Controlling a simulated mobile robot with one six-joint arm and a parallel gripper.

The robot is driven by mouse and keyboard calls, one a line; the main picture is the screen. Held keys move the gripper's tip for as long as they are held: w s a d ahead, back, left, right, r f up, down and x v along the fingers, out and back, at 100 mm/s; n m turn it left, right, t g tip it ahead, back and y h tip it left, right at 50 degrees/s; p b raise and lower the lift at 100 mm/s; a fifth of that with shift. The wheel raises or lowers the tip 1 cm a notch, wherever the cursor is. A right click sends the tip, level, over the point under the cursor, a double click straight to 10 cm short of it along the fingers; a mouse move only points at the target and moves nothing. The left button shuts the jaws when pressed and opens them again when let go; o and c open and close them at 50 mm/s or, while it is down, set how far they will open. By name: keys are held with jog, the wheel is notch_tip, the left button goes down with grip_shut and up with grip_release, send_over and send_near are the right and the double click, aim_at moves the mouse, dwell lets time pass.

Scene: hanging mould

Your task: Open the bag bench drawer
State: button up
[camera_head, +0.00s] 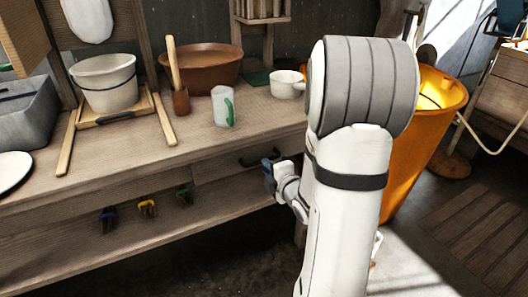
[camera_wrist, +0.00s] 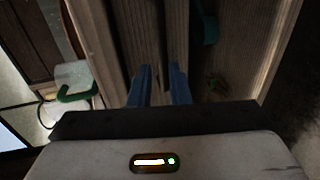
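The wooden bench (camera_head: 130,165) has a drawer (camera_head: 222,172) under its top, with a dark bar handle (camera_head: 250,162). The drawer front looks flush with the bench, so it appears shut. My gripper (camera_head: 267,176) is in front of the drawer near the right end of the handle, which it partly hides. In the wrist view, two blue fingers (camera_wrist: 159,72) point at the bench front with a gap between them. I cannot make out the handle between them, nor whether they touch it.
On the bench top stand a white mug with a green handle (camera_head: 224,106), a brown bowl (camera_head: 206,69), a white bucket (camera_head: 105,83) and a small white cup (camera_head: 286,84). An orange bin (camera_head: 412,145) stands at the right.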

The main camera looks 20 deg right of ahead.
jog(key=shift+w+r+p, duration=0.15)
jog(key=shift+w+p, duration=0.05)
jog(key=shift+p, duration=0.85)
jog(key=x, duration=0.5)
jog(key=shift+a+f+b, duration=0.1)
jog(key=shift+f+b, duration=0.25)
jog(key=shift+f, duration=0.05)
grip_shut()
